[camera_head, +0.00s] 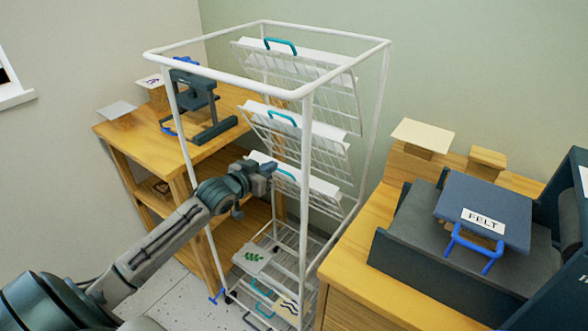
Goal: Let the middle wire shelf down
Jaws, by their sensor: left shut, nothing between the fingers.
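A white wire drying rack (307,150) stands in the middle of the view. Three of its wire shelves are tilted up: a top one (345,95), one below it (325,155) and a third, lower one (325,200). Each has a teal handle at its front edge. My left gripper (268,168) is shut and empty, close beside the teal handle (286,174) of the third tilted shelf. I cannot tell whether it touches that handle. Below, shelves (300,240) lie down flat, with teal handles. My arm hides part of the third shelf's left side. My right gripper is out of view.
A leaf print (254,258) and a wave print (288,304) lie low in the rack. A wooden bench (165,150) with a dark press stands at left. At right, a wooden cabinet (350,275) holds a dark press with a blue FELT board (480,205). Rack posts stand near my arm.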

